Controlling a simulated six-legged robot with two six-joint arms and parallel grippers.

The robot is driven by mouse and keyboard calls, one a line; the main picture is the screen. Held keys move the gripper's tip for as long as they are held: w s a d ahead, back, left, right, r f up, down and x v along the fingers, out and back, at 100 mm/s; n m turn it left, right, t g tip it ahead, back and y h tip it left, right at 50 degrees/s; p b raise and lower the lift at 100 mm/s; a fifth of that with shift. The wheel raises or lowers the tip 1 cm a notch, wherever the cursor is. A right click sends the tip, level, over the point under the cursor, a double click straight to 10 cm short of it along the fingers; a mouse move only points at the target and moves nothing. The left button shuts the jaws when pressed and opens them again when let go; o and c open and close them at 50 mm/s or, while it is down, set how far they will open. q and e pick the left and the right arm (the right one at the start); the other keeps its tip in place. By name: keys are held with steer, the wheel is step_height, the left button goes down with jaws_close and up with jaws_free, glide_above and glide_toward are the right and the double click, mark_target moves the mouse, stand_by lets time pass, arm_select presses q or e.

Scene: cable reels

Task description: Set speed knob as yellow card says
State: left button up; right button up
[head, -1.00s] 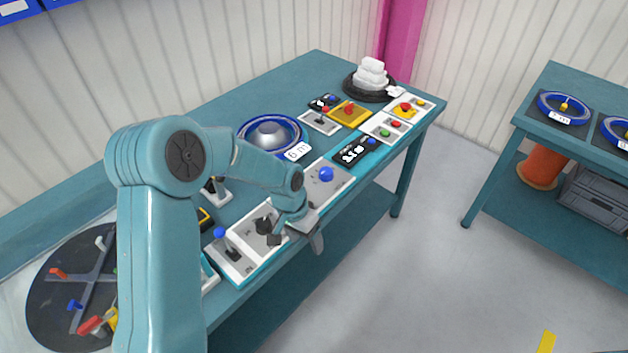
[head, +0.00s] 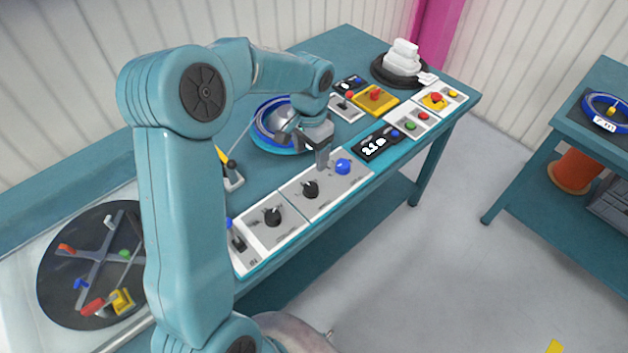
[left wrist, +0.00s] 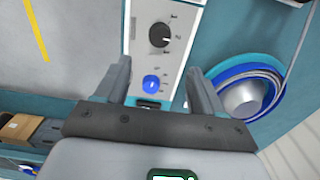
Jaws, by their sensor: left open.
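A control panel on the bench's front edge carries two black knobs, one on the left (head: 272,217) and one on the right (head: 310,190); I cannot tell from labels which is the speed knob. A blue button (head: 343,167) sits right of them. My left gripper (head: 308,148) is open and empty above the panel's rear edge, near the button. In the left wrist view, the blue button (left wrist: 152,84) shows between the open fingers (left wrist: 161,88), and a black knob (left wrist: 160,35) lies beyond it. No readable yellow card shows. The right gripper is out of view.
A blue-rimmed reel (head: 262,132) stands close behind my left gripper. A black display (head: 375,147) and button boxes (head: 418,122) stand to the right. A dark disc with coloured handles (head: 62,285) lies at left.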

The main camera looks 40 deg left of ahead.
mark_target(311, 187)
arm_select(q)
step_height(311, 187, down, 13)
steer(key=shift+r+p, duration=0.1)
steer(key=shift+p, duration=0.6)
steer(key=c, duration=1.1)
